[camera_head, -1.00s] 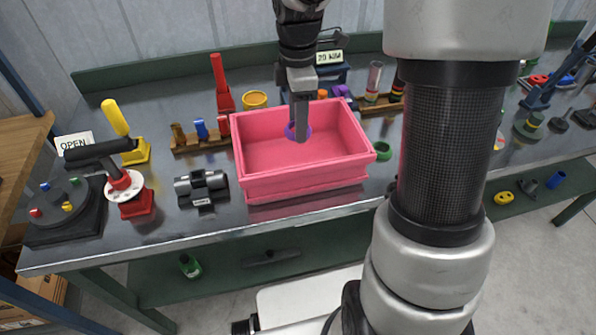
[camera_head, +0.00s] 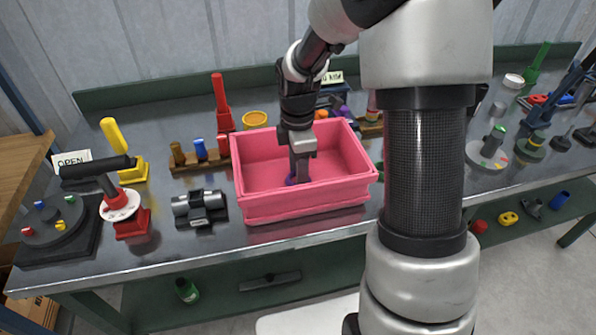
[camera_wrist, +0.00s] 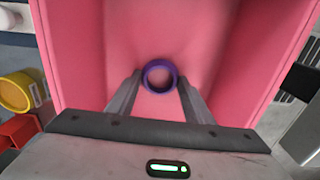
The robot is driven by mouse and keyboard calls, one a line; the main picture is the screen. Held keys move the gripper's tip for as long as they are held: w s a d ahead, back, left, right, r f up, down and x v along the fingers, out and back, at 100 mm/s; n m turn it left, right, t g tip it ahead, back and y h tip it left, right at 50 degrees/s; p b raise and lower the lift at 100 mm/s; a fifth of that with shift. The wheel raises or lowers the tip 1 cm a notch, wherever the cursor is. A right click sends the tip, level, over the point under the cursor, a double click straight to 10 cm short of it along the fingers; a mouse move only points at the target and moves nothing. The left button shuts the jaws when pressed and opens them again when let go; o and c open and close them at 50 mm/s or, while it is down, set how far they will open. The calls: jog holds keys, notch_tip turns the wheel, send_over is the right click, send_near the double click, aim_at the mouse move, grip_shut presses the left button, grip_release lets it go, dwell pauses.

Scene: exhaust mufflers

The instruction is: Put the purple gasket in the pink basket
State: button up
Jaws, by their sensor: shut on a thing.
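The pink basket (camera_head: 305,208) is an open rectangular box standing on the metal bench, near its front edge. My gripper (camera_head: 294,180) reaches down inside the basket, between its walls. It is shut on the purple gasket (camera_head: 290,181), a small ring. In the wrist view the purple gasket (camera_wrist: 147,68) sits between the two fingertips of my gripper (camera_wrist: 160,78), with the pink basket's (camera_wrist: 75,50) floor and walls around it. Whether the gasket touches the basket floor I cannot tell.
A black and silver clamp-like part (camera_head: 200,207) lies left of the basket. A yellow ring (camera_head: 255,120) and a red tool (camera_head: 221,103) stand behind it. A red stand with a white disc (camera_head: 120,205) is farther left. Bench room between them is narrow.

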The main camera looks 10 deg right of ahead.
jog(key=shift+f, duration=0.1)
jog(key=o, duration=1)
jog(key=shift+o, duration=0.2)
